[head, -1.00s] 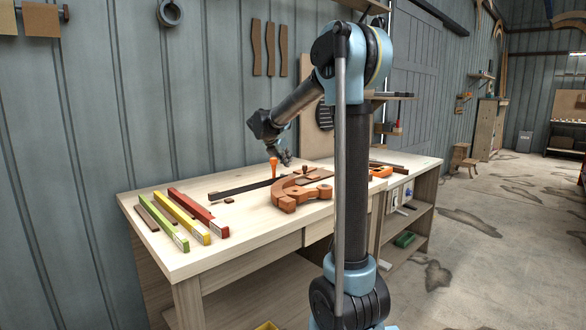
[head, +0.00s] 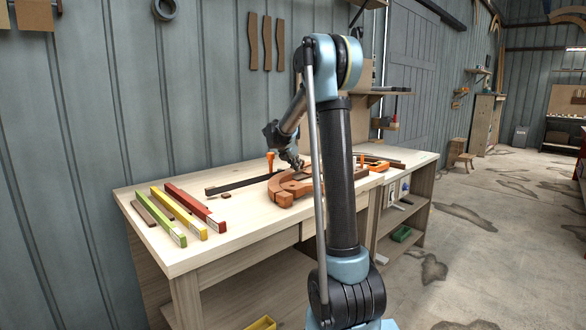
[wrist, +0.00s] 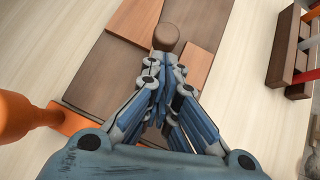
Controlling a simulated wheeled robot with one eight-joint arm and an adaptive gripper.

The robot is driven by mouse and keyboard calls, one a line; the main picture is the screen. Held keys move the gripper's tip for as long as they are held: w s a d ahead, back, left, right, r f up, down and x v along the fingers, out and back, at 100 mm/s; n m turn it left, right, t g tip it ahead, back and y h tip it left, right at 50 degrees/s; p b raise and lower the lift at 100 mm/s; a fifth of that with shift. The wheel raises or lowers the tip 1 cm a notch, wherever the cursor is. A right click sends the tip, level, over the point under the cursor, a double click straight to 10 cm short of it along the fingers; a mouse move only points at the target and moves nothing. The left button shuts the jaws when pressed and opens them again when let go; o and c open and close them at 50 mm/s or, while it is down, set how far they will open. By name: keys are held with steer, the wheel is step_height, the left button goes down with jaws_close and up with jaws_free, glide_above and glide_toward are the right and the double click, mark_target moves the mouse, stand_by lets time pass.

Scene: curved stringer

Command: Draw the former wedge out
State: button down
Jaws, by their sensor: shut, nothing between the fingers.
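The curved reddish-brown wooden former (head: 284,198) lies on the bench in the head view. In the wrist view a round brown knob (wrist: 165,37) stands up amid a dark brown strip (wrist: 95,72) and lighter orange-brown wood pieces (wrist: 135,19). I take the knob to be on the wedge, but its body is hard to tell from the strip. My gripper (wrist: 163,68) is shut and empty, with its fingertips just short of the knob in the picture; whether they touch it I cannot tell. In the head view my gripper (head: 297,163) is low over the former and hides the knob.
An orange clamp-like tool (wrist: 22,122) stands close left of my gripper; its orange handle shows in the head view (head: 270,161). Green, yellow and red bars (head: 193,206) lie at the bench's left. A dark rack (wrist: 297,50) is at the wrist view's right.

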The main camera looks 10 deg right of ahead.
steer(key=shift+w, duration=0.1)
steer(key=w+d, duration=0.4)
steer(key=w, duration=0.1)
steer(key=w+d, duration=0.4)
steer(key=d, duration=0.1)
steer(key=shift+w, duration=0.35)
steer(key=shift+d, duration=0.1)
